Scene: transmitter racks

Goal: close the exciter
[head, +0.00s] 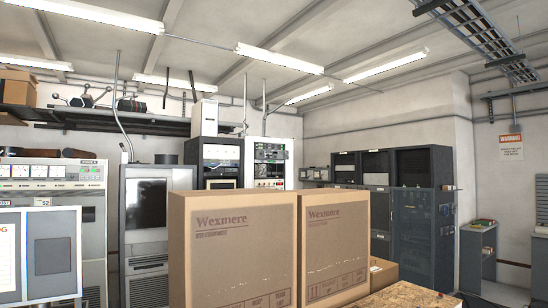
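No label in the head view lets me tell which unit is the exciter. A dark rack cabinet (362,200) with several bays stands at the back right. A dark mesh panel (424,232) stands at its right end; I cannot tell whether it is an open door. A black-framed rack (220,162) and a white rack with meters and a lit panel (268,160) stand at the centre back, their lower parts hidden by boxes. A grey cabinet with a dark window (146,225) stands left of them. My gripper is not in view.
Two tall cardboard boxes (232,250) (335,240) block the centre foreground. A wooden surface (405,295) lies at the lower right. A meter-fronted cabinet (90,210) and a white-framed panel (62,255) fill the left. A small grey stand (478,250) is by the right wall.

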